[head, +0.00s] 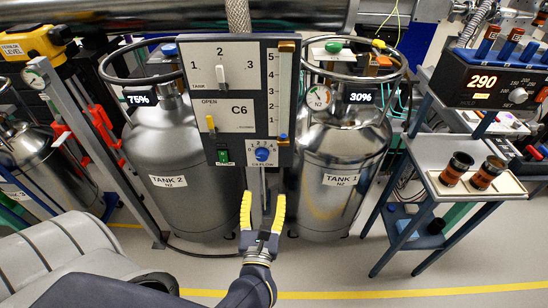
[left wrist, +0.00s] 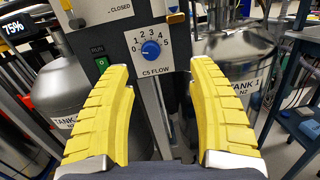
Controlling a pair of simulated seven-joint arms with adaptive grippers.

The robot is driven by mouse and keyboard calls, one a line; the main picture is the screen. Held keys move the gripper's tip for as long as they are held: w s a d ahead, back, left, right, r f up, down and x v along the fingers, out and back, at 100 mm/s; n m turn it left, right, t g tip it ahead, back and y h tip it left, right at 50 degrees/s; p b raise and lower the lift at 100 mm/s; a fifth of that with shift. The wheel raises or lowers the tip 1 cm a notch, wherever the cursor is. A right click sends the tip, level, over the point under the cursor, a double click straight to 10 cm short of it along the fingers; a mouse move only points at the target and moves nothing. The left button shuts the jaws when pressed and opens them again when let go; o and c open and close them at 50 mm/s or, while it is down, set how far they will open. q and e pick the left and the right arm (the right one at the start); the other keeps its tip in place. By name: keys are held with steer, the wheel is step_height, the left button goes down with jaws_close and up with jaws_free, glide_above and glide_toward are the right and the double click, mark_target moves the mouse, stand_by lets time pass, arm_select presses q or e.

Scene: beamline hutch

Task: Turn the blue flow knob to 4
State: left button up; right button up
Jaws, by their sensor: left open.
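The blue flow knob (head: 263,154) sits on a white dial plate at the bottom of the control panel (head: 209,75). In the left wrist view the knob (left wrist: 151,49) is ringed by numbers from 0 to 5, with a flow label below. Its small white mark is too small to read surely against the numbers. My left gripper (head: 263,202) is open and empty, its yellow fingers pointing up towards the panel, below the knob in the head view. In the left wrist view the knob lies between and beyond the open fingertips (left wrist: 158,75), not touched. My right gripper is out of view.
A green switch (head: 223,156) is just left of the dial, and a yellow lever (head: 210,123) is above it. Tank 2 (head: 180,190) and Tank 1 (head: 335,205) flank the panel. A cart (head: 452,180) with two dark cups stands at right.

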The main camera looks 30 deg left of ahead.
arm_select(q)
steer(key=n, duration=0.3)
steer(key=n+g, duration=0.2)
glide_toward(262, 158)
steer(key=shift+y, duration=0.3)
steer(key=x, duration=1)
steer(key=shift+w, duration=0.1)
jaws_close()
